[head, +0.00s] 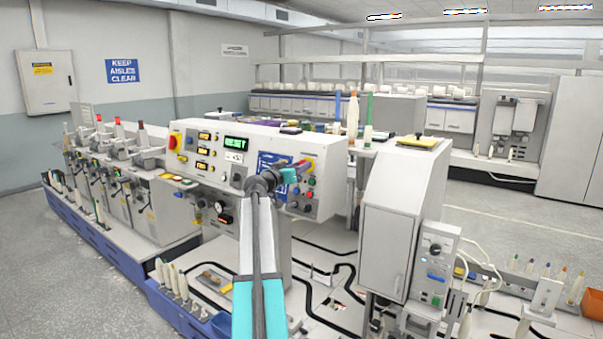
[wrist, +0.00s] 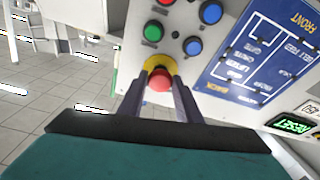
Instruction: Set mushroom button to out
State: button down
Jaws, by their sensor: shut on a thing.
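The red mushroom button (wrist: 160,82) with its yellow ring (wrist: 154,63) shows in the wrist view, on the grey panel. My gripper (wrist: 159,88) has one dark finger on each side of the red head and is shut on it. In the head view my gripper (head: 289,175) is at the right part of the console front, and the button there is mostly hidden behind it. I cannot tell from these views whether the button is in or out.
Green, red and blue push buttons (wrist: 193,46) sit close to the mushroom button. A blue diagram plate (wrist: 255,58) and a green display (wrist: 293,125) are on the same panel. Another red mushroom button (head: 174,141) is at the console's left end. A grey cabinet (head: 395,235) stands to the right.

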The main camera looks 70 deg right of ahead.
jog(key=shift+a+f, duration=0.1)
dwell(0.3)
jog(key=c, duration=1.6)
grip_release()
jog(key=o, duration=0.3)
jog(key=shift+a, duration=0.2)
jog(key=b+v, duration=0.4)
jog(key=v, duration=0.9)
jog(key=shift+a, duration=0.3)
jog(key=shift+w, duration=0.15)
